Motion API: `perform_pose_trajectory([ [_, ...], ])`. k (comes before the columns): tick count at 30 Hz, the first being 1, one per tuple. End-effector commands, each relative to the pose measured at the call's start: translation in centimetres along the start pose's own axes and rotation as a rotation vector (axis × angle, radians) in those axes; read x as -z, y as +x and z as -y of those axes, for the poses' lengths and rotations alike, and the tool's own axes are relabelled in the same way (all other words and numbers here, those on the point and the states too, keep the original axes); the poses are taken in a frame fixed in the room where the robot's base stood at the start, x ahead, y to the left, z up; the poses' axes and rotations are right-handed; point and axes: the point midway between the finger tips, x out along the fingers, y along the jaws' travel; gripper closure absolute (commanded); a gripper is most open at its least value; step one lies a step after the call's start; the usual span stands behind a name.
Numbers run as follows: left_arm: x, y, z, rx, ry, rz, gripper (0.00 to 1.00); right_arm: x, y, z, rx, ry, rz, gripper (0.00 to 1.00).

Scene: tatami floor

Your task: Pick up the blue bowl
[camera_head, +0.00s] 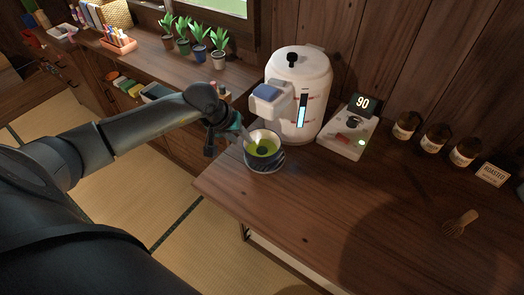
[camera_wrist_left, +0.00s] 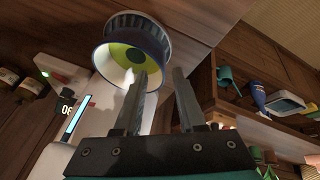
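The blue bowl (camera_head: 264,165) has a patterned blue-and-white outside, a pale inside and green liquid in it. It stands upright at the left end of the wooden table, in front of the white water dispenser. It also shows in the left wrist view (camera_wrist_left: 163,35). My left gripper (camera_head: 241,137) is at the bowl's left rim. In the wrist view the left gripper (camera_wrist_left: 161,71) is open; one finger overlaps the bowl's inside and the other lies outside the rim. Whether either finger touches the bowl is unclear. My right gripper is not in view.
The white dispenser (camera_head: 290,95) stands close behind the bowl. A scale-like device (camera_head: 347,138) reading 90, several brown jars (camera_head: 436,137), a sign (camera_head: 492,174) and a whisk (camera_head: 460,223) are to the right. Potted plants (camera_head: 200,42) line the back counter. The table's front middle is clear.

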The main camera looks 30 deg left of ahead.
Motion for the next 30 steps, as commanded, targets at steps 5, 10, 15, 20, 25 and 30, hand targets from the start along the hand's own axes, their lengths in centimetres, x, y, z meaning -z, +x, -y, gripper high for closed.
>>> perform_pose_trajectory([
  [5,-0.1,1.3,-0.2,-0.002,-0.002,0.001,0.61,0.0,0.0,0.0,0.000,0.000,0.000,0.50],
  [10,-0.3,3.4,-0.3,-0.002,-0.003,0.003,0.61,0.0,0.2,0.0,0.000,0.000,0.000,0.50],
  [15,-0.2,4.9,-0.3,-0.001,-0.002,0.000,0.61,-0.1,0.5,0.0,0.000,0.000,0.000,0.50],
  [20,-0.1,5.2,-0.2,0.000,0.000,-0.001,0.61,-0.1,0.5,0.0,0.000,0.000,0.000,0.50],
  [25,-0.1,5.2,-0.2,0.000,0.000,0.000,0.62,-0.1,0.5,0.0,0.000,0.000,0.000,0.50],
  [30,-0.2,5.2,-0.2,0.000,0.000,0.000,0.81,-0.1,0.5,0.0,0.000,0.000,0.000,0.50],
])
